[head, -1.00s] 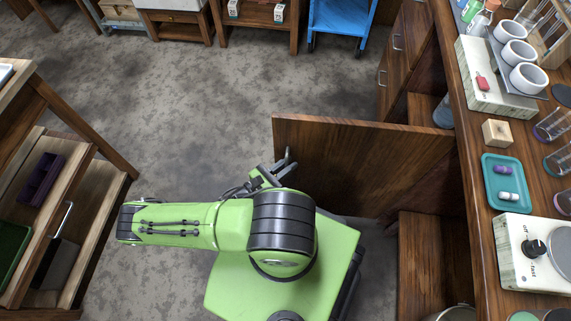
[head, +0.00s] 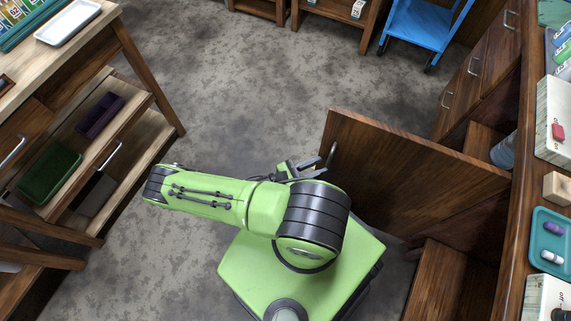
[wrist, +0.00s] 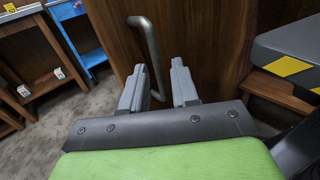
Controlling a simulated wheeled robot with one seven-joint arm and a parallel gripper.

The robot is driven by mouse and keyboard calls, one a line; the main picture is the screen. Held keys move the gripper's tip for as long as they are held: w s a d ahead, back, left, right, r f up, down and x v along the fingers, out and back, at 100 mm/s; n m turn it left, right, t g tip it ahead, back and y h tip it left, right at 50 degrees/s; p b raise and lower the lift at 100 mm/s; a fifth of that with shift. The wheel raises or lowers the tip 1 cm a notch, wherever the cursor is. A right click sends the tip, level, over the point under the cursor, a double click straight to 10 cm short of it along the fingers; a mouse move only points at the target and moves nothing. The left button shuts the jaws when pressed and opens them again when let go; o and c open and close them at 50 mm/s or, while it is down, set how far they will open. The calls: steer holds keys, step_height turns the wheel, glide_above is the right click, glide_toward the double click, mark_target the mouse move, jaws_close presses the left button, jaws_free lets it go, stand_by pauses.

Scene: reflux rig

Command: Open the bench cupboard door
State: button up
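The bench cupboard door (head: 410,170) is a brown wooden panel. It stands swung wide out from the bench into the room, and the cupboard interior (head: 450,285) shows beside it. Its grey bar handle (head: 331,156) is near the free edge. My gripper (head: 308,167) is just left of the handle in the head view. In the wrist view the fingers of my gripper (wrist: 158,88) are spread apart, with the lower part of the handle (wrist: 150,50) showing ahead between them. The fingers are not closed on it; any light contact cannot be told.
The bench top (head: 522,200) on the right carries a teal tray (head: 550,228) and a wooden block (head: 558,187). A wooden shelf table (head: 150,85) stands at left, and a blue cart (head: 425,40) at the back. Grey floor (head: 240,80) is clear between them.

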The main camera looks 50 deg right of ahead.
steer(key=v, duration=1.1)
steer(key=shift+a, duration=0.2)
